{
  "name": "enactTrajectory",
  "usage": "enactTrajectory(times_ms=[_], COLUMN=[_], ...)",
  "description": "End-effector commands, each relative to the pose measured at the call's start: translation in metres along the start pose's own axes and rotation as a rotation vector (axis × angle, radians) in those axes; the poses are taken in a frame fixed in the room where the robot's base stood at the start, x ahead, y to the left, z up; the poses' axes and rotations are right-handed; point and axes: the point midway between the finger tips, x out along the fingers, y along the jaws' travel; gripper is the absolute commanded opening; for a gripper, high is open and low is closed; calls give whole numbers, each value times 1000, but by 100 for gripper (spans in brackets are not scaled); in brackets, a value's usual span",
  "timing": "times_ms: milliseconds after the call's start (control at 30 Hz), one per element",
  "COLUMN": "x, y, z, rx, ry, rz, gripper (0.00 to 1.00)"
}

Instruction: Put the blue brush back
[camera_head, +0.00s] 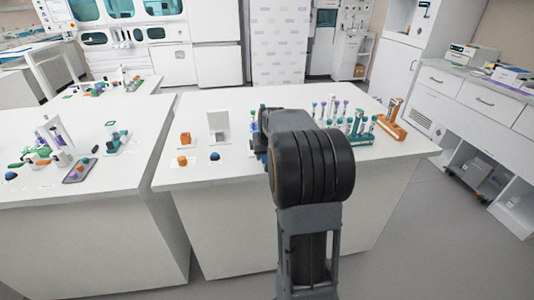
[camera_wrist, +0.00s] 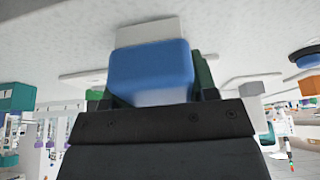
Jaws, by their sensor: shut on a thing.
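A blue block-shaped thing, which I take for the blue brush (camera_wrist: 150,70), fills the middle of the wrist view. My gripper (camera_wrist: 154,94) is shut on it, with a green-sided finger showing at its right. A pale, flat-faced thing (camera_wrist: 150,29) shows just beyond the blue brush; I cannot tell whether they touch. In the head view my arm covers most of my gripper and the brush, over the middle of the white table (camera_head: 230,173). Its place on the table cannot be made out.
A teal tube rack (camera_head: 357,134) and an orange rack (camera_head: 391,128) stand to the right.

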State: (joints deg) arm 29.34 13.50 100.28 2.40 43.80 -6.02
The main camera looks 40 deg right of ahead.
Motion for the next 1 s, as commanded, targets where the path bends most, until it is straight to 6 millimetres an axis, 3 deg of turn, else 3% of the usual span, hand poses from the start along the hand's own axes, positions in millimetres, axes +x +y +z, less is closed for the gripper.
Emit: enactTrajectory(times_ms=[67,100,333,933,1000], x=[3,2,2,-2,-22], y=[0,0,0,0,0], z=[1,1,1,-1,-2], rx=[0,0,0,0,0], ry=[0,0,0,1,7], rz=[0,0,0,0,1], gripper=[24,57,78,78,78])
